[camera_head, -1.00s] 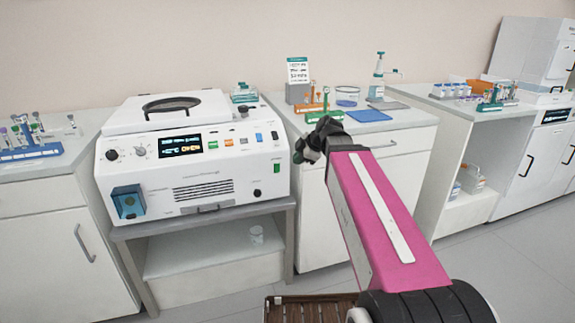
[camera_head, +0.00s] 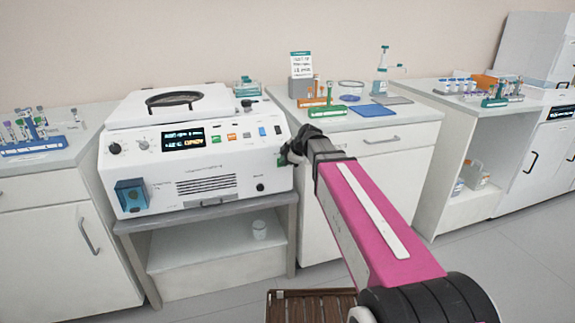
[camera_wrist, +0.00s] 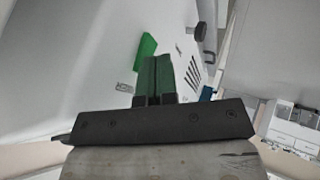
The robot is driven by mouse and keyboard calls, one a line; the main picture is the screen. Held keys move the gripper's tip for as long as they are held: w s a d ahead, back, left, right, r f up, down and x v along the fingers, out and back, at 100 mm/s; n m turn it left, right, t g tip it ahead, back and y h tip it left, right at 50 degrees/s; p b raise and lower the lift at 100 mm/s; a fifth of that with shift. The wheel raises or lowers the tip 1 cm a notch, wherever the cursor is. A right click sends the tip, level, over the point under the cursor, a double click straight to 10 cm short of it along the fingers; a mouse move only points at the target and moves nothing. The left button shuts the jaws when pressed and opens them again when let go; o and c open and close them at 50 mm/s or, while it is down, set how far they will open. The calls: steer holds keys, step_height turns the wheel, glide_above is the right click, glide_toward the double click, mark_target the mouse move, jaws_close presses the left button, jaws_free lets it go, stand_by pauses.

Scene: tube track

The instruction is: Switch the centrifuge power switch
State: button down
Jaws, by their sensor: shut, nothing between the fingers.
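The white centrifuge (camera_head: 190,145) stands on a low grey stand at left, with its front panel facing me. A green switch (camera_head: 281,162) sits at the right end of its front panel, partly hidden by my gripper. In the wrist view the green switch (camera_wrist: 145,50) shows just beyond the fingertips, up and slightly left. My gripper (camera_head: 287,156) is shut and empty, with its tips close to the panel at the green switch. In the wrist view the closed fingers (camera_wrist: 156,62) point at the panel. I cannot tell whether they touch the switch.
A bench (camera_head: 390,133) with tube racks and a bottle stands to the right. Another bench (camera_head: 60,165) holds tubes at left.

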steer(key=shift+w, duration=0.2)
steer(key=shift+w+a+r, duration=0.1)
steer(key=shift+w+a, duration=0.05)
steer(key=shift+w, duration=0.15)
steer(key=shift+r, duration=0.15)
steer(key=shift+r, duration=0.65)
